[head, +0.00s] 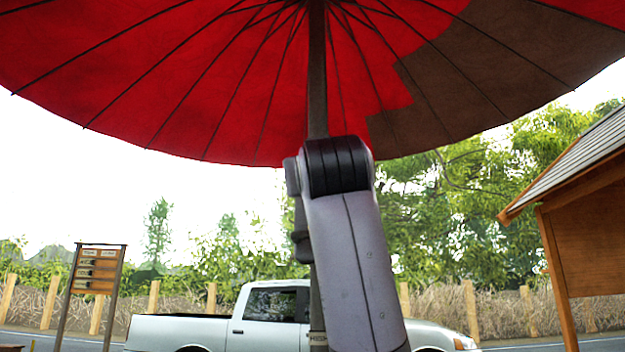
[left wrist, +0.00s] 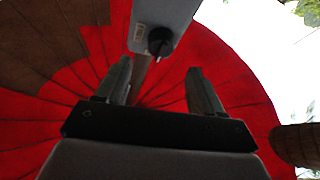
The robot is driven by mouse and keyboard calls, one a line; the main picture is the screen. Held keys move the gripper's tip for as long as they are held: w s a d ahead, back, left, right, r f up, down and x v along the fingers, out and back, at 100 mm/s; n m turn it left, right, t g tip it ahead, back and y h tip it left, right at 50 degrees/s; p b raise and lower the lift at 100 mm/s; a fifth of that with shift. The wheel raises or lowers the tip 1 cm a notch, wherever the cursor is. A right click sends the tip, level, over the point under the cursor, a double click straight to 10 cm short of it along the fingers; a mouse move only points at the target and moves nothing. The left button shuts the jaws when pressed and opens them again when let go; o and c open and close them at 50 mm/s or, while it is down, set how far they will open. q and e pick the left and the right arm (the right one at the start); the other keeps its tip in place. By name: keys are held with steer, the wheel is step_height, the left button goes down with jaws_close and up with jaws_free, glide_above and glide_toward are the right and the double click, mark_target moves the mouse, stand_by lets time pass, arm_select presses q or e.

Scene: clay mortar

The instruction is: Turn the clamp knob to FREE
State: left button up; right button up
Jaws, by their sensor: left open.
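A black round clamp knob (left wrist: 160,41) sits at the lower end of a grey housing (left wrist: 165,12) with a small label plate, at the top of the left wrist view. The label and the knob's setting are too small to read. My left gripper (left wrist: 158,66) is open and empty, its two fingers apart on either side below the knob, which appears between and beyond their tips. No contact with the knob shows. In the head view, a grey arm link of mine stands in front of the umbrella pole (head: 317,70) and hides much of it; the knob is not visible there.
A large red and brown umbrella canopy (head: 215,85) spreads overhead. Beyond stand a signboard (head: 97,271) at left, a white pickup truck (head: 185,330) and a wooden shelter (head: 590,230) at right. Open space shows on both sides of the pole.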

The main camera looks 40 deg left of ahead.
arm_select(q)
steer(key=p+x, duration=0.2)
steer(key=x, duration=0.3)
steer(key=shift+w+a+r, duration=0.2)
steer(key=shift+a+r, duration=0.05)
steer(key=shift+a, duration=0.05)
steer(key=shift+w+a+r+p, duration=0.1)
steer(key=shift+w+a+p, duration=0.2)
steer(key=shift+w+a, duration=0.1)
steer(key=c, duration=1.1)
